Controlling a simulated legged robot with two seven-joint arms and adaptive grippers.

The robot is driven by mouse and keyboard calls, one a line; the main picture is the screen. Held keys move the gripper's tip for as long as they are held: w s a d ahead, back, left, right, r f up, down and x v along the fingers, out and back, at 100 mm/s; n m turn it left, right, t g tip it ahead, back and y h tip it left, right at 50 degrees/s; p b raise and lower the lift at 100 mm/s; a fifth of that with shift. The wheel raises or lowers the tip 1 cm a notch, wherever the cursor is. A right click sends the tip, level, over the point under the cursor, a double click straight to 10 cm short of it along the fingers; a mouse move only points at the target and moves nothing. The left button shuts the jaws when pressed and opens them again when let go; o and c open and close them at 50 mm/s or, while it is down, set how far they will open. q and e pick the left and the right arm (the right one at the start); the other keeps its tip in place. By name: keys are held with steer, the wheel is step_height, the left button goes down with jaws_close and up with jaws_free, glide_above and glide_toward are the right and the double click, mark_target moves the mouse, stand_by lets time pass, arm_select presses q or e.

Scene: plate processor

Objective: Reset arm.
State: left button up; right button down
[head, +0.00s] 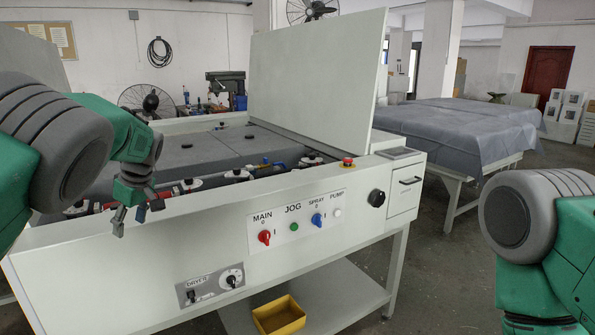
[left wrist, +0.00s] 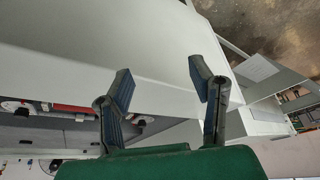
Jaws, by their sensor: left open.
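My left gripper (head: 130,216) hangs over the front rim of the plate processor (head: 120,268), left of the control panel. Its two fingers (left wrist: 158,90) show spread apart and empty in the left wrist view, with the pale machine casing behind them. My left arm is bent in from the left edge of the head view. My right arm shows at the right edge of the head view; its gripper is not visible. The machine's large lid (head: 315,85) stands raised.
The front panel has a red main switch (head: 264,237), a green jog button (head: 294,227), a blue spray switch (head: 317,220) and a dryer panel (head: 210,288). A yellow bin (head: 279,316) sits on the lower shelf. A cloth-covered table (head: 460,125) stands behind at right.

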arm_select(q)
steer(key=shift+m, duration=0.3)
steer(key=x, duration=0.3)
steer(key=s+x, duration=0.1)
steer(key=shift+w+d+f, duration=0.1)
steer(key=shift+d+f, duration=0.1)
steer(key=shift+f, duration=0.2)
steer(key=s+f+m+h+b, duration=0.1)
steer(key=s+f+m+b, duration=0.15)
steer(key=s+f, duration=0.85)
steer(key=s+f+m+b, duration=0.2)
steer(key=s+f+m, duration=0.35)
steer(key=f, duration=0.95)
steer(key=s+d+f+m+h+b, duration=0.1)
steer(key=s+d+f+m, duration=0.2)
steer(key=s, duration=0.6)
steer(key=s+d+f+b, duration=0.1)
steer(key=s+d+f, duration=0.3)
steer(key=s, duration=0.5)
steer(key=s+d+m+h+b, duration=0.1)
steer(key=s+d, duration=0.4)
steer(key=s, duration=0.7)
steer(key=m+h, duration=0.1)
steer(key=m, duration=0.1)
steer(key=shift+s+d+m, duration=0.15)
steer(key=shift+s+m, duration=0.05)
steer(key=shift+m, duration=0.2)
arm_select(e)
step_height(320, 180, down, 8)
steer(key=shift+w, duration=0.15)
